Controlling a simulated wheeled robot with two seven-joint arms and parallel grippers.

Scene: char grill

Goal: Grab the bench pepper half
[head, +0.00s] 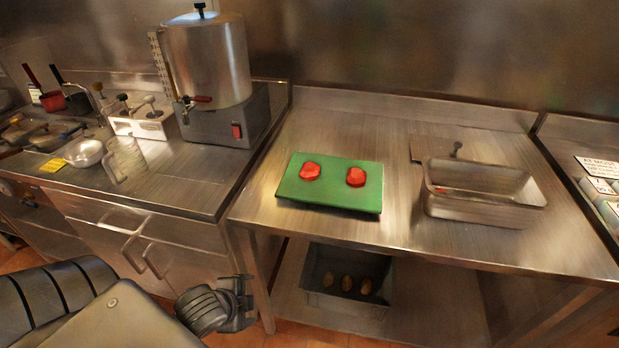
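Two red pepper halves lie apart on a green cutting board (330,197) on the steel bench. One pepper half (309,171) is on the left of the board, and the other pepper half (356,177) is on the right. My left gripper (243,301) is low at the bottom of the head view, in front of the bench and below its top, well apart from both halves. Its finger gap is not clear at this angle. My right gripper is not in view.
A steel pan (485,208) stands on the bench right of the board, with a bit of red inside. A lower-shelf bin (345,303) holds several brown potato-like items. A large steel urn (207,60) and a clear jug (125,158) stand on the left counter. Bench surface around the board is clear.

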